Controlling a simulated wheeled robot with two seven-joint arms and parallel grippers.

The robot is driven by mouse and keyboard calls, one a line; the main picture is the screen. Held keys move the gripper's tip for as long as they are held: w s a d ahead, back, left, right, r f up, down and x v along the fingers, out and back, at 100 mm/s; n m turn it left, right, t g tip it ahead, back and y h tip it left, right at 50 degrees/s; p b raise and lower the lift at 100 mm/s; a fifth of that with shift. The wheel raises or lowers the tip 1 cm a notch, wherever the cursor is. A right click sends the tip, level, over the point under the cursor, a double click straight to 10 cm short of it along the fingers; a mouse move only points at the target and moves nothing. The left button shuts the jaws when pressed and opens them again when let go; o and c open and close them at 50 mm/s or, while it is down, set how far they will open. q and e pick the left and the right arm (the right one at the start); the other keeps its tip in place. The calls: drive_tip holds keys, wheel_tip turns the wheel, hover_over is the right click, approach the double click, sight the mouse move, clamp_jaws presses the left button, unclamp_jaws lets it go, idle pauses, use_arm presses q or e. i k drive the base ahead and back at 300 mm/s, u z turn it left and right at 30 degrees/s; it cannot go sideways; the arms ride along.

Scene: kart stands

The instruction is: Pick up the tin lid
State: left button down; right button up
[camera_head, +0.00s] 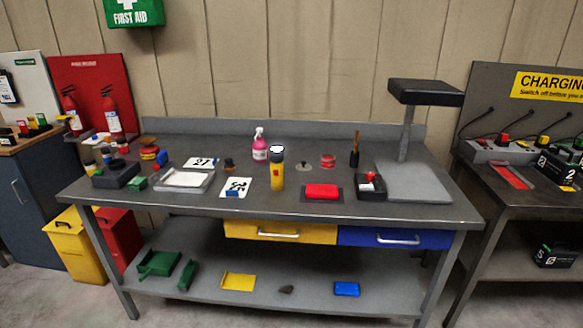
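A small flat, round, greyish piece, which looks like the tin lid (304,166), lies on the grey workbench (260,208), right of the middle of the top. It is small in the picture, so its details are hard to tell. A red round tin (328,161) stands just to its right, apart from it. A yellow bottle with a dark top (277,178) stands to its left and a little nearer. Neither of my grippers shows in the head view.
A red block on a dark mat (321,191) lies in front of the lid. A pink spray bottle (260,147) stands left, a dark brush-like thing (355,150) right. A raised dark platform on a post (425,92) rises at the right end.

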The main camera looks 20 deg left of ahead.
sight(304, 166)
drive_tip(key=u, duration=0.8)
drive_tip(key=i, duration=0.7)
drive_tip(key=u, duration=0.4)
drive_tip(key=i, duration=0.85)
drive_tip(key=z, duration=0.45)
